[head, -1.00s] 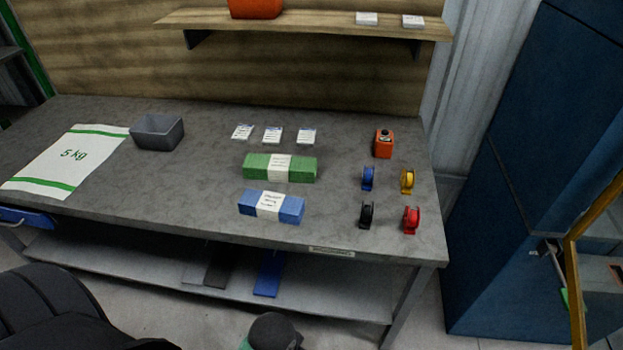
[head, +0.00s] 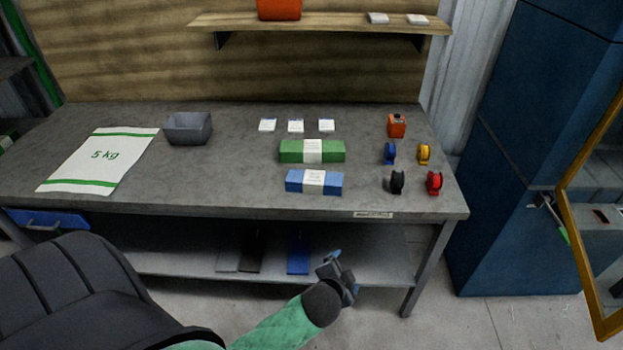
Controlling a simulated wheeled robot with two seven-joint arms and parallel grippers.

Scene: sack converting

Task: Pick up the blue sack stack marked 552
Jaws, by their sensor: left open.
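The blue sack stack (head: 297,182) lies flat near the front edge of the grey workbench (head: 235,195), with a white paper band around its middle. The print on the band is too small to read. A green sack stack (head: 291,151) with a similar band lies just behind it. My left gripper (head: 340,267) is in front of the bench, below the level of its top, to the lower right of the blue stack. It is open, empty and apart from the stack. My right gripper is not in view.
Tape rolls in blue, yellow, black (head: 397,182) and red (head: 434,183) stand right of the stacks. A grey bin (head: 188,128) and a white 5 kg sack (head: 100,160) are at left. A lower shelf (head: 190,262) runs under the bench. Bench space left of the blue stack is clear.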

